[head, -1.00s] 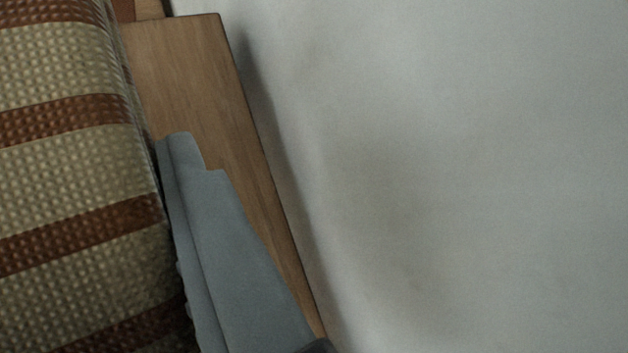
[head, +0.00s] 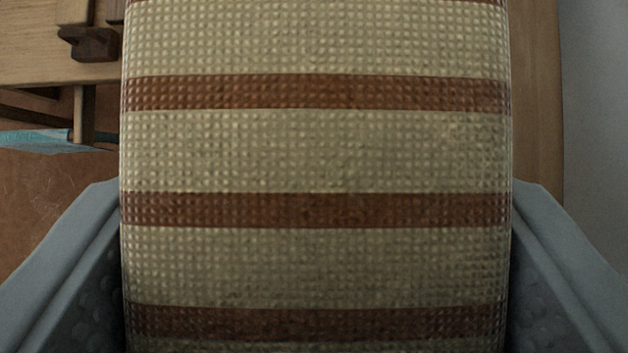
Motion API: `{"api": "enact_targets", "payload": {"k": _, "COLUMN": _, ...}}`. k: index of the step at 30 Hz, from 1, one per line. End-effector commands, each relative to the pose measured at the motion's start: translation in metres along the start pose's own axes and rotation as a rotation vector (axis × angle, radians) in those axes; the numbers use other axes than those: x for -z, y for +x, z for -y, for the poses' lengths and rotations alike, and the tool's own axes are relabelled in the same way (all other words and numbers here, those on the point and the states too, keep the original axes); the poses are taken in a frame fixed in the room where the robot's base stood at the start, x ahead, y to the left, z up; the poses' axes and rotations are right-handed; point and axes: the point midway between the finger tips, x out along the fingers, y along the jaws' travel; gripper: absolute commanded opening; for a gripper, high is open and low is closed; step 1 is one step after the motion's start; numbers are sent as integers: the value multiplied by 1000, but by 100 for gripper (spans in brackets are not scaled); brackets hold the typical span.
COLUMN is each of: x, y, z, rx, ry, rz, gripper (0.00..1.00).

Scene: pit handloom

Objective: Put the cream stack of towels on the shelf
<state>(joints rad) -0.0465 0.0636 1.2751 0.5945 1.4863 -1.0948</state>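The cream stack of towels (head: 315,150), with rust-brown stripes and a waffle weave, fills the middle of the head view. It runs out of the picture at top and bottom. My gripper (head: 316,190) has one grey finger along each side of it. The dimpled inner pads meet the left and right sides of the stack with no gap that I can see, so the gripper looks shut on it. What lies under the stack is hidden. I cannot tell which surface is the shelf.
A wooden board (head: 537,100) runs along the right side of the stack, beside a pale grey wall (head: 597,110). At the left are a wooden beam (head: 30,50) with a dark brown fitting (head: 90,42), a teal object (head: 35,140) and a brown floor (head: 40,190).

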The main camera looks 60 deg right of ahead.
Motion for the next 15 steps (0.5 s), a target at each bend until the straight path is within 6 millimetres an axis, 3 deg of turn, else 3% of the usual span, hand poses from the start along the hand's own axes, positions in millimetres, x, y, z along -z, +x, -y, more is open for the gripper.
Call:
{"api": "enact_targets", "payload": {"k": 10, "x": -1, "y": 2, "z": 0, "rx": -1, "ry": -1, "rz": -1, "gripper": 35}}
{"api": "enact_targets", "payload": {"k": 11, "x": -2, "y": 2, "z": 0, "rx": -1, "ry": -1, "rz": -1, "gripper": 67}}
{"api": "enact_targets", "payload": {"k": 14, "x": -1, "y": 2, "z": 0, "rx": -1, "ry": -1, "rz": -1, "gripper": 87}}
{"api": "enact_targets", "payload": {"k": 15, "x": -1, "y": 2, "z": 0, "rx": -1, "ry": -1, "rz": -1, "gripper": 87}}
